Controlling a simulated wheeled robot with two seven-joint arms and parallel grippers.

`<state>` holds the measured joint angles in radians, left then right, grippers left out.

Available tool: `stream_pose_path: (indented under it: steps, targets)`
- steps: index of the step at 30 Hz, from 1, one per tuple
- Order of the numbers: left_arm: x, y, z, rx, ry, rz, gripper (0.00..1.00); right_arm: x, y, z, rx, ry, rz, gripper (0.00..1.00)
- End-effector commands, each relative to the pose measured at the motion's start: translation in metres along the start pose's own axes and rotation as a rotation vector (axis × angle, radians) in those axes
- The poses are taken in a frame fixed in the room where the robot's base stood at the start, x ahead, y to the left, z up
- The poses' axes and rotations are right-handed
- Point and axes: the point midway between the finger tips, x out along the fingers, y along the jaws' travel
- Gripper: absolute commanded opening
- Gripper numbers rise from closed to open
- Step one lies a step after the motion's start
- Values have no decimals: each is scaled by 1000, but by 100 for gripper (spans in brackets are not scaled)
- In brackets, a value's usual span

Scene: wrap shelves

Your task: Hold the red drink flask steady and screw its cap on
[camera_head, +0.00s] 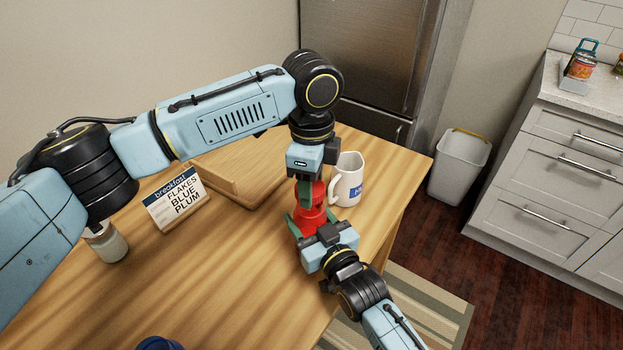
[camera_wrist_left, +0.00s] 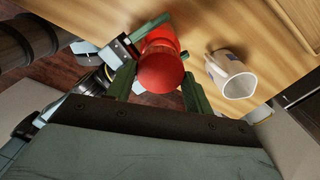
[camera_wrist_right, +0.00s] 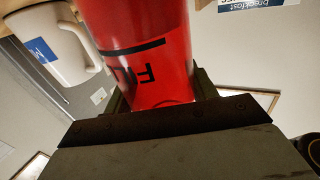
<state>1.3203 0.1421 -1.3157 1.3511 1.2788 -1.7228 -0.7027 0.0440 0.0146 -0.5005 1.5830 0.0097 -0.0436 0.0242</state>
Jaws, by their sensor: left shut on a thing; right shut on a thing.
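The red flask (camera_head: 310,220) stands upright near the table's right edge. My right gripper (camera_head: 318,224) is shut around its body from the front. In the right wrist view the red body (camera_wrist_right: 145,50) with black lettering sits between the fingers. My left gripper (camera_head: 306,192) points down from above and is shut on the red cap (camera_wrist_left: 160,72), which has a rounded top. The cap is in line with the flask and looks to be on its top; the fingers hide part of the joint, so I cannot tell how tightly it sits.
A white mug (camera_head: 348,180) stands close to the right of the flask. A wooden tray (camera_head: 240,172), a breakfast sign (camera_head: 176,200) and a small jar (camera_head: 106,243) are to the left. A blue object (camera_head: 158,343) shows at the bottom edge. The front middle tabletop is clear.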

Motion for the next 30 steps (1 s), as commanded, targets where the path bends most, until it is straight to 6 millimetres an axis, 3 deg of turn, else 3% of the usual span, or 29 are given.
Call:
stream_pose_path:
  steps: [13,30]
  targets:
    - [17,0,0,-1,0,1,31,0,0,0,-1,-1,0,16]
    - [18,0,0,0,0,0,31,0,0,0,-1,-1,0,16]
